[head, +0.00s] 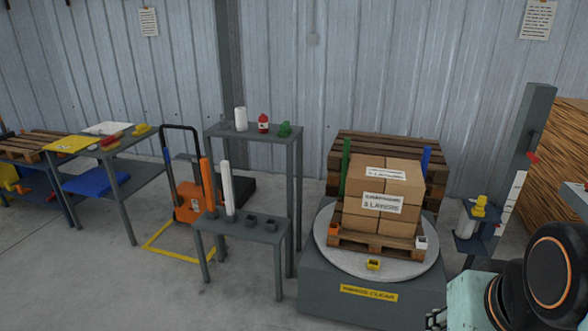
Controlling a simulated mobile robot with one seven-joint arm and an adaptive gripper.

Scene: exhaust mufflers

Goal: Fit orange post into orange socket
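The orange post (208,187) stands upright on the low front shelf of a grey stand, left of a white post (228,190). The orange socket (333,229) is a small open block at the front left corner of the pallet (375,247) on the round turntable (320,249). Nothing stands in this socket. My gripper (435,318) shows only in part at the bottom right edge, in front of the turntable base and well away from the orange post. Its fingers are too small and cut off to tell whether they are open.
Stacked boxes (390,184) fill the pallet, with a green post (345,167) and blue post (426,160) upright at its back corners. Empty grey holders (260,222) sit beside the white post.

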